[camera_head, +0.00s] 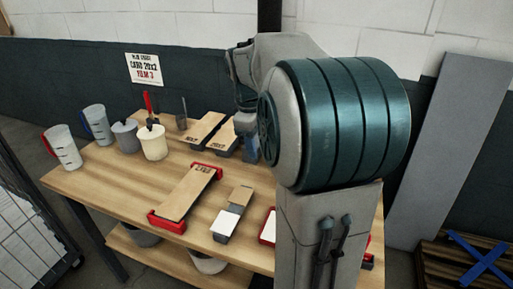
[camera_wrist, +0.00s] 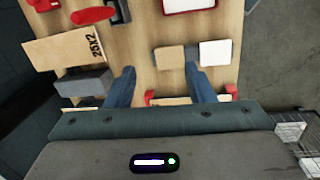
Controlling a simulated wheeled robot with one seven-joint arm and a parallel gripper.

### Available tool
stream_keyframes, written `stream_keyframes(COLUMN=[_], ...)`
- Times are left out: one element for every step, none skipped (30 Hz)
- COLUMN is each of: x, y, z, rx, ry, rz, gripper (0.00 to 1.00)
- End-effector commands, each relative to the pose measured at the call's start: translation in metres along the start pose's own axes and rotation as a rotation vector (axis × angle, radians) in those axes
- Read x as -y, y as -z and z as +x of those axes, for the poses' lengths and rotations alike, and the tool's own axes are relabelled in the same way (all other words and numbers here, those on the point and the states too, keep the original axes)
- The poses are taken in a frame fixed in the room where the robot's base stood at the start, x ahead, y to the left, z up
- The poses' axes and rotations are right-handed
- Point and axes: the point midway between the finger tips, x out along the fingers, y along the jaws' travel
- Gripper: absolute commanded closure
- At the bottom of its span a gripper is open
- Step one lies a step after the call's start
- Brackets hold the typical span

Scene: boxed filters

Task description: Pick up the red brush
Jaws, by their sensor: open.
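My gripper (camera_wrist: 162,86) is open, with two blue fingers apart and bare tabletop between them. In the head view one blue finger (camera_head: 250,146) shows at the far side of the table, partly behind my arm. A long, rounded red object (camera_wrist: 94,15) lies on the table in the wrist view, up and left of the fingers and apart from them. It may be the red brush; my arm hides that area in the head view. A thin upright red handle (camera_head: 148,101) also shows among the cups at the back left. I cannot tell what it belongs to.
A box marked 25X2 (camera_wrist: 68,50) and a grey block (camera_wrist: 84,83) lie left of the fingers. A tan and white block (camera_wrist: 214,53) lies to the right. A red-ended box (camera_head: 186,195) and several cups (camera_head: 152,142) stand on the wooden table (camera_head: 120,190).

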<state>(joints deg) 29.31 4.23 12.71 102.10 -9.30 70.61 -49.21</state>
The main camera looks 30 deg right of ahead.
Motion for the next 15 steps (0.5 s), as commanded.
stream_keyframes(x=[-0.027, -0.04, -0.056, -0.067, -0.077, -0.09, -0.098, -0.104, -0.113, -0.117, -0.121, -0.125, -0.127, -0.128, -0.129], y=[-0.005, -0.008, -0.013, -0.017, -0.02, -0.026, -0.03, -0.033, -0.037, -0.04, -0.043, -0.045, -0.046, -0.047, -0.048], z=[-0.001, 0.0, 0.001, 0.001, 0.002, 0.004, 0.005, 0.006, 0.007, 0.008, 0.009, 0.01, 0.011, 0.013, 0.017], rx=[0.012, 0.019, 0.026, 0.028, 0.03, 0.032, 0.033, 0.033, 0.032, 0.031, 0.031, 0.03, 0.03, 0.03, 0.031], ry=[0.018, 0.028, 0.039, 0.048, 0.057, 0.066, 0.074, 0.08, 0.087, 0.091, 0.096, 0.099, 0.101, 0.103, 0.105], rz=[-0.037, -0.07, -0.108, -0.135, -0.159, -0.188, -0.207, -0.225, -0.243, -0.255, -0.265, -0.276, -0.282, -0.287, -0.291], gripper=[0.51, 0.51, 0.51, 0.51, 0.51, 0.51, 0.51, 0.51, 0.51, 0.51, 0.51, 0.51, 0.51, 0.51, 0.51])
